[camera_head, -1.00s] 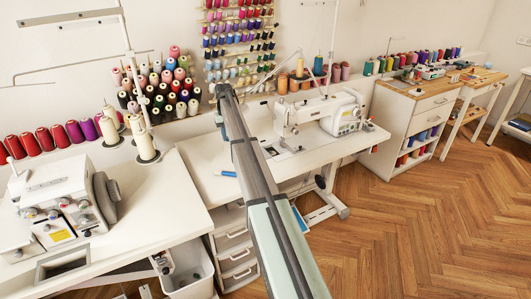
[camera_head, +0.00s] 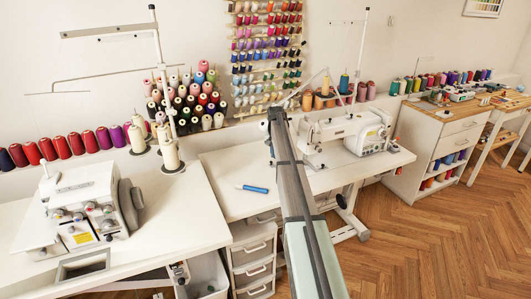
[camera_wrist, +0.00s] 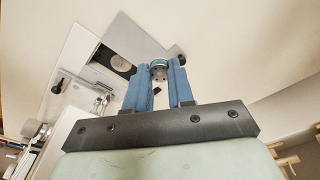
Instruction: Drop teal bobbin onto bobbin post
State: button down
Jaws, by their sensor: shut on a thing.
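My gripper (camera_wrist: 158,82) has two blue fingers and is shut on a small round bobbin at their tips in the wrist view. The bobbin (camera_wrist: 158,66) looks grey with a teal tint, its holed face partly visible. It is held above a pale surface. A small dark knob (camera_wrist: 182,59) shows just beyond the right fingertip; I cannot tell whether it is the bobbin post. In the head view my arm reaches toward the left end of the white sewing machine (camera_head: 345,132), and its own length hides the gripper and bobbin.
In the wrist view, a metal plate with a dark opening and round disc (camera_wrist: 118,62) lies left of the fingers. A blue tool (camera_head: 252,188) lies on the sewing table (camera_head: 225,172). An overlocker (camera_head: 88,208) stands left. Thread cones (camera_head: 168,155) and tall stands are behind it.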

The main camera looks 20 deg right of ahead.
jog(key=s+d+f+m+g+h, duration=0.1)
jog(key=d+m+h, duration=0.1)
jog(key=d+m, duration=0.6)
jog(key=shift+s+d+f+m, duration=0.15)
jog(key=shift+d+f+m, duration=0.2)
jog(key=shift+m, duration=0.55)
jog(key=shift+f, duration=0.1)
jog(key=shift+f, duration=2.65)
jog(key=shift+f, duration=0.55)
jog(key=c, duration=0.9)
grip_release()
